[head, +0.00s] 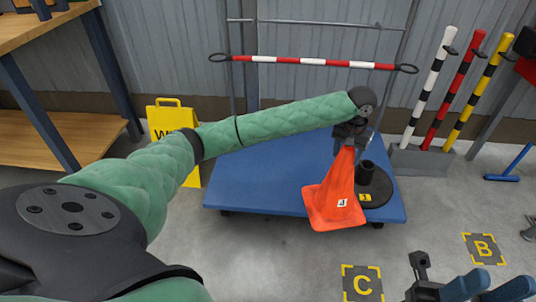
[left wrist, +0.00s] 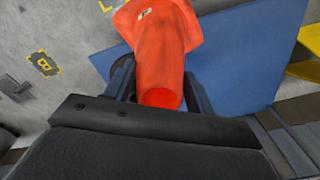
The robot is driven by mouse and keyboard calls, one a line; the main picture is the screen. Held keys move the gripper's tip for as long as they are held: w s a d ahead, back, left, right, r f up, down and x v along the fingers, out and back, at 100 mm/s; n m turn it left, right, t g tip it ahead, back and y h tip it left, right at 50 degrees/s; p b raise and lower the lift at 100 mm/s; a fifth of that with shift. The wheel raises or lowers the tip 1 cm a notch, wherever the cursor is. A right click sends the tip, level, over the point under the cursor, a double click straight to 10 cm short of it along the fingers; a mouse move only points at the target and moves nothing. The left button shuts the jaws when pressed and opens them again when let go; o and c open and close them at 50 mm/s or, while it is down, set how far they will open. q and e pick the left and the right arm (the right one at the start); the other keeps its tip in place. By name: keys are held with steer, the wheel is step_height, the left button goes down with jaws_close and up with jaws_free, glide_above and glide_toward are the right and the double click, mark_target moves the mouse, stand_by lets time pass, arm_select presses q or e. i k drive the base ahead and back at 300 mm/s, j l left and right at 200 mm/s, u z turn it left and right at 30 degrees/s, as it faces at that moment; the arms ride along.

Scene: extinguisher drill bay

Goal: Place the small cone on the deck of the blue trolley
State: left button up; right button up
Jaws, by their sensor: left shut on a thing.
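The small orange cone (head: 334,192) has a white label on its base and hangs tilted, base down. My left gripper (head: 350,142) is shut on its narrow top. In the left wrist view the cone (left wrist: 160,45) sits between the two fingers (left wrist: 160,92). In the head view, its base overlaps the front edge of the blue trolley's deck (head: 265,180); the gap beneath it cannot be judged. The deck also shows in the left wrist view (left wrist: 245,60). My right gripper (head: 503,280) is at the bottom right, its blue fingers apart and empty.
A black round base with a short post (head: 374,187) stands on the deck's right side, partly behind the cone. The deck's left and middle are bare. A yellow sign (head: 168,118) stands left of the trolley; striped posts (head: 432,90) stand right. Floor marks C (head: 362,282) and B (head: 483,248) are clear.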

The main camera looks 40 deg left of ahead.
mark_target(255, 173)
steer(key=i+j+u, duration=0.25)
steer(key=j, duration=0.2)
steer(key=i+j+u, duration=0.25)
steer(key=j, duration=0.15)
steer(key=i+j, duration=0.15)
steer(key=j, duration=0.15)
